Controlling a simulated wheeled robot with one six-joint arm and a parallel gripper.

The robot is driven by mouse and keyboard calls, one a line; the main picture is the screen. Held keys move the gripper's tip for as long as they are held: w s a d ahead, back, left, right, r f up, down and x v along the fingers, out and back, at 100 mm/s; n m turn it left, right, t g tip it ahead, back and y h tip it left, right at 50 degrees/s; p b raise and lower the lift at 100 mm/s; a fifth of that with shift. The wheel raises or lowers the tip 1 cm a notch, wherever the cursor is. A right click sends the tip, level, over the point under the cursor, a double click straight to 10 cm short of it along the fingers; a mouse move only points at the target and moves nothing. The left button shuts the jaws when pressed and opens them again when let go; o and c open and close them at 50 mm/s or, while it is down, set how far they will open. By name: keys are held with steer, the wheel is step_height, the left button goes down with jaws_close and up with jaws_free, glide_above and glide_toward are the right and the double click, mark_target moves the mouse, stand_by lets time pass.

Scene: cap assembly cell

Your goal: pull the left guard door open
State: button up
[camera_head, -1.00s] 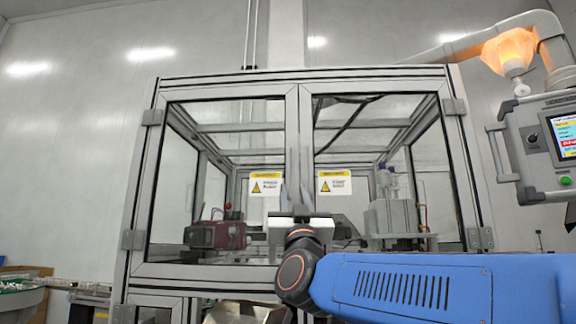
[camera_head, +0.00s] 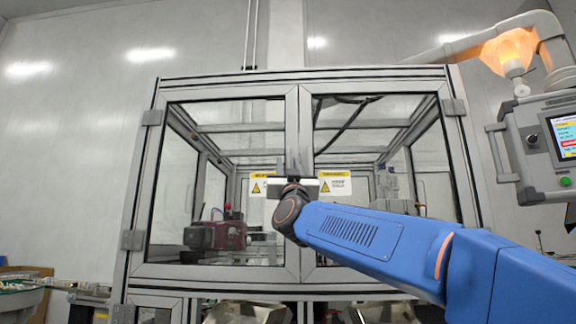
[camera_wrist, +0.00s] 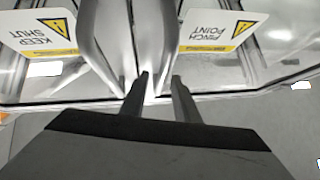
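The left guard door (camera_head: 220,185) is a framed clear panel with a yellow-and-white warning label. It stands shut beside the right guard door (camera_head: 385,150). My gripper (camera_head: 291,165) is in front of the meeting frames, at label height, partly covering the left label. In the wrist view, which is upside down, my two dark fingers (camera_wrist: 160,78) are apart with a gap between them. Grey upright shapes, perhaps door handles (camera_wrist: 110,40), stand just beyond the fingertips. I cannot tell whether the fingers touch or straddle one. The pinch-point label (camera_wrist: 213,33) shows at right.
A control panel (camera_head: 548,150) hangs from an arm at the right. Inside the cell are a dark red machine (camera_head: 215,236) and other equipment. A round feeder (camera_head: 20,300) stands at lower left. The floor space left of the cell is partly visible.

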steer(key=shift+w+r, duration=0.2)
steer(key=shift+c, duration=0.7)
jaws_close()
